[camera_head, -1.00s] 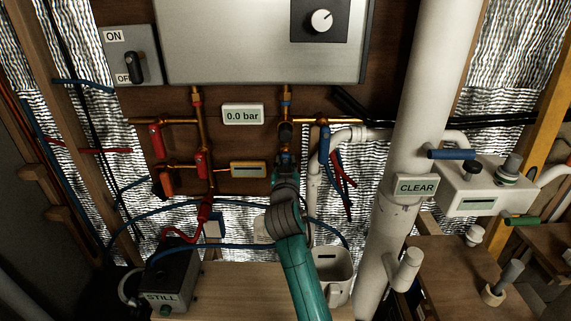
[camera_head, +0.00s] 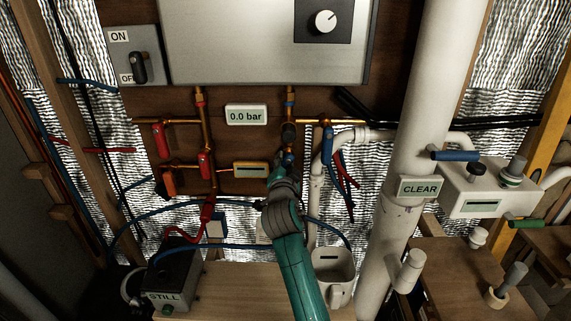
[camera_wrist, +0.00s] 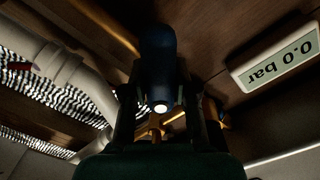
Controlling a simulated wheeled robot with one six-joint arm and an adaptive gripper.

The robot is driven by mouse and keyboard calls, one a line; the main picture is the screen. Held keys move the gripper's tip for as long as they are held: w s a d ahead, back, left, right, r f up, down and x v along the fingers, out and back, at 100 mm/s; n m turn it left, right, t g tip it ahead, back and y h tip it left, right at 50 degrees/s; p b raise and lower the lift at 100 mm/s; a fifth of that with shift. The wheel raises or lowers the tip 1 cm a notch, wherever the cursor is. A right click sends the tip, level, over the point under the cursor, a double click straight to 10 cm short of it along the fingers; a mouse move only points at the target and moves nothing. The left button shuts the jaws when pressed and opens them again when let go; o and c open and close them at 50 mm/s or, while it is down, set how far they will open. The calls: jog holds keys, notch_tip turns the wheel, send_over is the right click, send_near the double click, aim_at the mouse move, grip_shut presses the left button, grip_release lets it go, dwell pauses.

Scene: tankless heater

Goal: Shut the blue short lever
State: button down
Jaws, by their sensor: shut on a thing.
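My gripper (camera_head: 289,160) is at the copper pipe under the heater, just right of the orange-framed gauge. In the wrist view my gripper (camera_wrist: 160,115) has a finger on each side of a short dark blue lever handle (camera_wrist: 158,55) and is shut on it. The handle has a pale round end facing the camera. In the head view my wrist and fingers hide most of this lever, and only a small blue bit and a dark part show. Its exact angle to the pipe cannot be told.
A longer blue lever (camera_head: 327,145) hangs close right of my gripper. Red levers (camera_head: 162,141) are on the left pipes. The pressure display (camera_head: 246,115) reads 0.0 bar. A thick white pipe (camera_head: 410,130) with a CLEAR sign stands at the right.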

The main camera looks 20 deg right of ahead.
jog(key=m, duration=0.4)
jog(key=shift+a+r+m, duration=0.15)
jog(key=shift+r+m, duration=0.15)
jog(key=shift+r, duration=0.05)
jog(key=m, duration=0.4)
jog(key=shift+w+r+m, duration=0.1)
jog(key=shift+r+m, duration=0.15)
jog(key=shift+m, duration=0.15)
jog(key=c, duration=0.9)
grip_release()
jog(key=v, duration=1.2)
jog(key=shift+r, duration=0.1)
